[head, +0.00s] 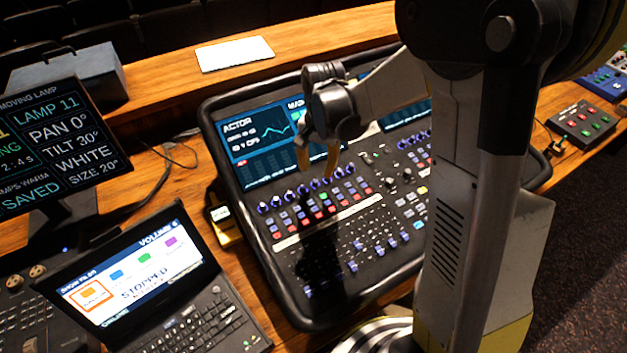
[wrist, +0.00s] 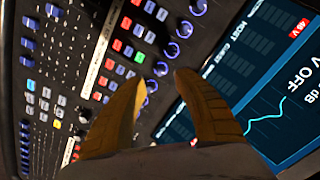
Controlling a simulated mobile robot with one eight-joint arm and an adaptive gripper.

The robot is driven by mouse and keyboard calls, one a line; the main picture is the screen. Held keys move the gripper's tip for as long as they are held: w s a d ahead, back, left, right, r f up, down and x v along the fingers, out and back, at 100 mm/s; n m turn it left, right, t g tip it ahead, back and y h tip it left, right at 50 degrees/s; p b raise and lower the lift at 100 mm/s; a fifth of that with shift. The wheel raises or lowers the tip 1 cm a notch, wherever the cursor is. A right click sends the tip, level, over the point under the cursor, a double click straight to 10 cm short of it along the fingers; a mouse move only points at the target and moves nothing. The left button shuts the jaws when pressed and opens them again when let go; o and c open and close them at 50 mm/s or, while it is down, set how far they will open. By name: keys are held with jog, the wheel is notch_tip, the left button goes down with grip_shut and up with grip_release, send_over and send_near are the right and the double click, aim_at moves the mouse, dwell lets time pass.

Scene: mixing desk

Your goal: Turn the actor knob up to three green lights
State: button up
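The mixing desk (head: 291,231) has a screen section headed ACTOR (head: 250,128) at its upper left. A row of purple-ringed knobs (head: 289,195) runs below the screens; the row also shows in the wrist view (wrist: 172,49). No label tells me which knob is the actor's. My gripper (head: 316,160) hangs over the screens' lower edge, above the knob row. Its two tan fingers are apart and empty. In the wrist view the fingertips (wrist: 158,82) lie on either side of a knob (wrist: 160,69), but I cannot tell the height between them. I make out no row of three green lights.
A laptop (head: 150,265) and a lamp monitor (head: 50,150) stand to the left of the desk. A white sheet (head: 235,54) lies on the wooden ledge behind. Small control boxes (head: 583,122) sit at the right. Coloured buttons and faders fill the desk below the knobs.

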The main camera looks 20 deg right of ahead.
aim_at(316, 181)
notch_tip(316, 181, down, 6)
jog(key=shift+w+a+r+b, duration=0.1)
jog(key=shift+a+r+b, duration=0.05)
jog(key=shift+b, duration=0.5)
grip_shut()
